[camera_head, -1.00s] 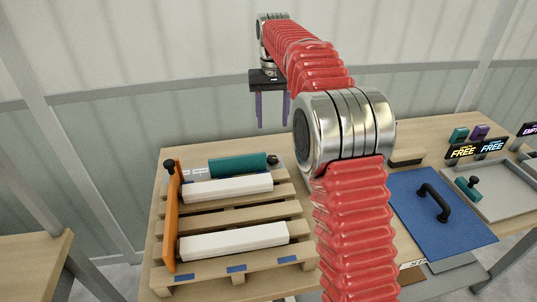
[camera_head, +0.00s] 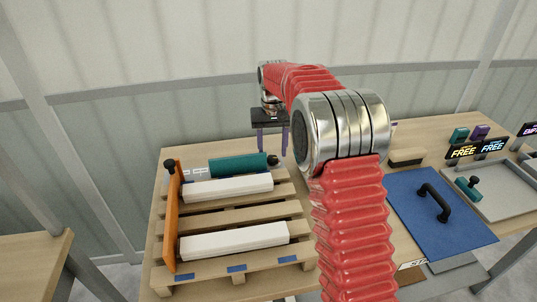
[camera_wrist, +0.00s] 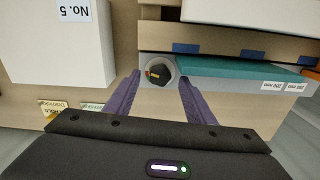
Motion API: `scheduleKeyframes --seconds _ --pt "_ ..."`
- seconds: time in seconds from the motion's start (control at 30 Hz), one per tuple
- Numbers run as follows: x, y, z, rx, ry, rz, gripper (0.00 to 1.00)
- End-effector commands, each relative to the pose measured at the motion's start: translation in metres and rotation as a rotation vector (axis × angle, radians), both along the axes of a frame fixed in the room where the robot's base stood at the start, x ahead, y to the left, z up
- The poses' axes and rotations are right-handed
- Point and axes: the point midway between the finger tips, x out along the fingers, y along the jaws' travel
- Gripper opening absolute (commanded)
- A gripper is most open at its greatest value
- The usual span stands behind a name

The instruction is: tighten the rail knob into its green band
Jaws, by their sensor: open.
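The rail knob (camera_head: 273,160) is a small black knob at the right end of the teal rail (camera_head: 238,166), at the back of the wooden pallet. In the wrist view the knob (camera_wrist: 157,74) is dark with an orange mark and sits before a pale round plate. The teal rail (camera_wrist: 240,68) runs to the right from it. I cannot make out a green band on the plate. My gripper (camera_head: 271,154) is open above and around the knob's end. In the wrist view its purple fingers (camera_wrist: 160,78) stand apart, one on each side of the knob.
The pallet (camera_head: 225,214) carries two white bars (camera_head: 228,189) and an orange upright board (camera_head: 174,215) with a black knob. A blue panel with a black handle (camera_head: 434,202) lies to the right. A white box labelled No. 5 (camera_wrist: 70,60) is left of my fingers.

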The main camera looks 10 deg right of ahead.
Motion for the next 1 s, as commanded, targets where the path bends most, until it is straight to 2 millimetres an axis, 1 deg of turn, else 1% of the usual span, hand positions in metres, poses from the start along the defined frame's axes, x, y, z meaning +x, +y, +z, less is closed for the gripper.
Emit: scheduleKeyframes --seconds 0.03,0.1,0.2,0.5,0.57,1.0 --pt "0.000 0.000 -0.007 0.000 0.002 0.000 0.49" --pt "0.000 0.000 -0.014 0.000 0.002 0.000 0.49" --pt "0.000 0.000 -0.019 0.000 0.000 0.000 0.49" --pt "0.000 0.001 -0.020 0.000 0.000 0.001 0.49" --pt "0.000 0.001 -0.020 0.000 0.000 0.001 0.46" --pt "0.000 0.001 -0.020 0.000 0.000 0.002 0.15"
